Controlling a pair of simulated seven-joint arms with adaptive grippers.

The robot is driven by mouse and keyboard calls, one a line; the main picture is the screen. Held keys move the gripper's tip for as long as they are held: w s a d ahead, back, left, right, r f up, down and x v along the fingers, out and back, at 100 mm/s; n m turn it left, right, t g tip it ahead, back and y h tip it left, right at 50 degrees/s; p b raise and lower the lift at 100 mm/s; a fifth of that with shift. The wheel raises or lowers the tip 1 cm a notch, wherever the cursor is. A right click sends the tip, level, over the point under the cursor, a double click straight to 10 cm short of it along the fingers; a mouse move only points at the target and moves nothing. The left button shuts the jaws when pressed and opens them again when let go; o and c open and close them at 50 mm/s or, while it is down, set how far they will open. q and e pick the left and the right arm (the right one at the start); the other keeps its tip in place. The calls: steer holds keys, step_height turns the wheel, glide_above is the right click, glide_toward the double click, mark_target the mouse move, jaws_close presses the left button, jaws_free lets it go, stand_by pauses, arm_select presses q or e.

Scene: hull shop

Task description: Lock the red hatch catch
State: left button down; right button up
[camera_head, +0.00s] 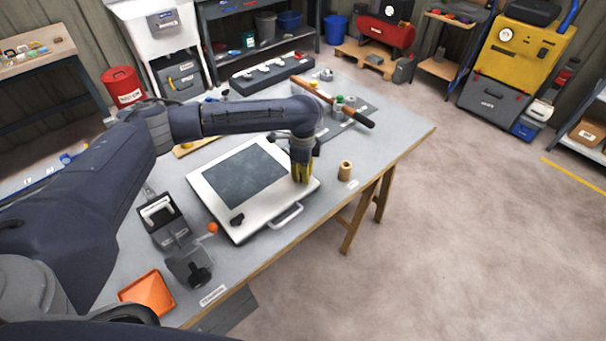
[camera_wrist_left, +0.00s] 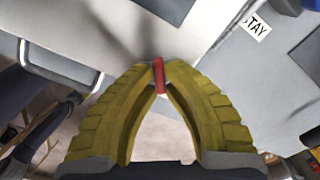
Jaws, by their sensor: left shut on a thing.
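The white hatch (camera_head: 212,208) with a dark panel lies on the grey workbench. A metal handle (camera_head: 287,215) sticks out from its near edge. My left gripper (camera_head: 302,181), with yellow fingers, reaches down to the hatch's right corner. In the left wrist view my left gripper (camera_wrist_left: 159,80) is shut on the red catch (camera_wrist_left: 158,72), which stands between its fingertips. In the head view the fingers hide the red catch. A black catch (camera_head: 237,219) sits at the hatch's near left corner. My right gripper is out of view.
A wooden spool (camera_head: 345,170) stands close to the right of my left gripper. A long-handled tool (camera_head: 334,102) lies behind. A black device (camera_head: 163,221), an orange-knobbed lever (camera_head: 212,228) and an orange tray (camera_head: 148,293) occupy the bench's left. The floor to the right is clear.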

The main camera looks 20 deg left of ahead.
arm_select(q)
steer(key=m, duration=0.7)
steer(key=shift+s, duration=0.15)
stand_by(0.4)
steer(key=c, duration=1.5)
jaws_free()
steer(key=shift+r, duration=6)
